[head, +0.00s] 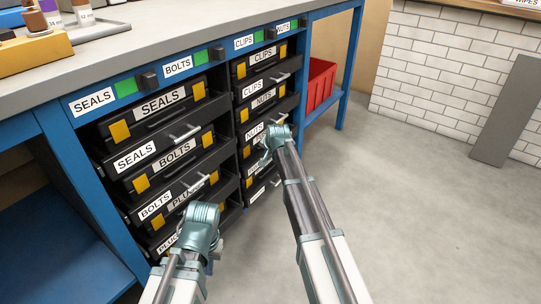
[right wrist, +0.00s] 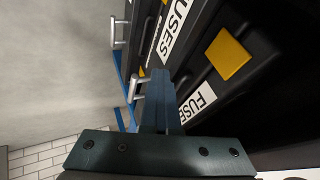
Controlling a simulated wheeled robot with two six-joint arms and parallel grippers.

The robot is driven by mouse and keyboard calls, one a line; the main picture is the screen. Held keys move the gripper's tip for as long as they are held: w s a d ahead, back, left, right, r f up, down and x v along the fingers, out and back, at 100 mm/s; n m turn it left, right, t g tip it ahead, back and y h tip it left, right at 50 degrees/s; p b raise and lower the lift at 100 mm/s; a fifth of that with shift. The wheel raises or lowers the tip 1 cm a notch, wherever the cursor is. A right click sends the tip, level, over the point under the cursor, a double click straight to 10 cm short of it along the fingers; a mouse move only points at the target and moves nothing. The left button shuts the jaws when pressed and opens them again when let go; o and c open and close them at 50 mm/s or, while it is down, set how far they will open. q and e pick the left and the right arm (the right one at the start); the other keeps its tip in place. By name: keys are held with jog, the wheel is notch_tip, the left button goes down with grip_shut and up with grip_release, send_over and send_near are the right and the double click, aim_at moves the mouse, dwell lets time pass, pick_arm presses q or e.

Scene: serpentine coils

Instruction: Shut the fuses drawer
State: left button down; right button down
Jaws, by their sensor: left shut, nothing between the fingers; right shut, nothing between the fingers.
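The fuses drawer shows close up in the right wrist view, with a white FUSES label (right wrist: 178,27) on its black front. A second FUSES label (right wrist: 197,103) sits on a black case beside a yellow latch (right wrist: 228,53). In the head view my right arm partly hides this part of the right-hand drawer column, and no FUSES label is readable there. My right gripper (head: 267,155) is shut and empty in front of that column; its fingers (right wrist: 157,78) lie close to the drawer fronts, contact unclear. My left gripper (head: 187,238) is shut and empty before the lower left-hand drawers.
The blue workbench (head: 72,165) holds two drawer columns with bar handles, labelled SEALS, BOLTS, CLIPS and NUTS among others. A red bin (head: 320,82) sits on a shelf to the right. Open grey floor (head: 430,220) lies right of the arms. A grey panel (head: 507,110) leans at the wall.

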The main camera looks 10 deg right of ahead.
jog(key=shift+w+a+r, duration=0.1)
jog(key=shift+w+a, duration=0.15)
jog(key=shift+w, duration=0.1)
jog(key=shift+s, duration=0.1)
